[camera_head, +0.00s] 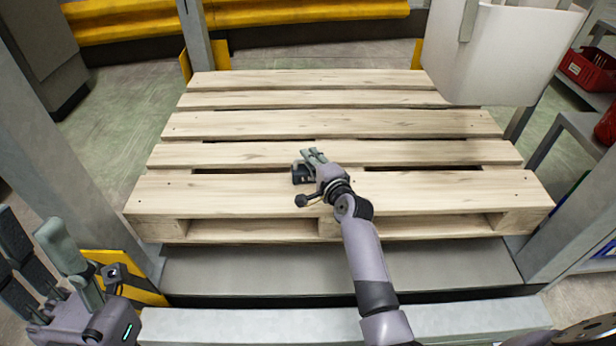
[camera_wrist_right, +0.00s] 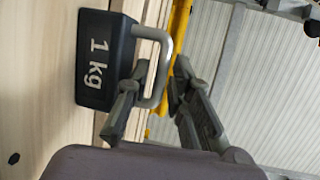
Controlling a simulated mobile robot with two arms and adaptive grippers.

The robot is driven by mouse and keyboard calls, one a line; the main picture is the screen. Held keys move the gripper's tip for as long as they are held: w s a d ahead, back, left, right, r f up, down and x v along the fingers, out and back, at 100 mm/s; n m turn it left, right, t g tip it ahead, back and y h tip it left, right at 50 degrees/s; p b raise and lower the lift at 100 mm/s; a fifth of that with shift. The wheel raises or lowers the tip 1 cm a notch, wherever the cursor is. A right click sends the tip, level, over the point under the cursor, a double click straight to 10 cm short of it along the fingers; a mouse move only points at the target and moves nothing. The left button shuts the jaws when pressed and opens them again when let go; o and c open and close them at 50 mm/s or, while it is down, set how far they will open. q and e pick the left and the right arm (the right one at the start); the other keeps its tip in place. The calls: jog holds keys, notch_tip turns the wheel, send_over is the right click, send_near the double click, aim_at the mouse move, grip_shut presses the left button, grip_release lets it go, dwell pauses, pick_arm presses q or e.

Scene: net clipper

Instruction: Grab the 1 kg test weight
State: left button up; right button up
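The 1 kg test weight (camera_wrist_right: 97,60) is a dark block with white "1 kg" lettering and a grey loop handle (camera_wrist_right: 165,72). In the head view the weight (camera_head: 300,173) is a small dark shape on the pallet's front boards, partly hidden by my right gripper (camera_head: 311,160). In the right wrist view my right gripper (camera_wrist_right: 158,80) is open. Its fingers are apart, with the handle's outer bar appearing between them; contact cannot be told. My left gripper (camera_head: 35,235) is at the lower left, open and empty, away from the weight.
The wooden pallet (camera_head: 230,192) is otherwise bare, with gaps between its boards. Grey posts (camera_head: 60,150) stand at both sides. A white panel (camera_head: 500,55) hangs at the upper right. Red bins (camera_head: 588,68) sit on a shelf at far right. A yellow rail (camera_head: 300,12) crosses the back.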

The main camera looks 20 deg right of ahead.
jog(key=shift+w+f, duration=0.15)
jog(key=shift+w, duration=0.25)
grip_shut()
jog(key=shift+s, duration=0.1)
dwell(0.5)
jog(key=shift+r, duration=0.2)
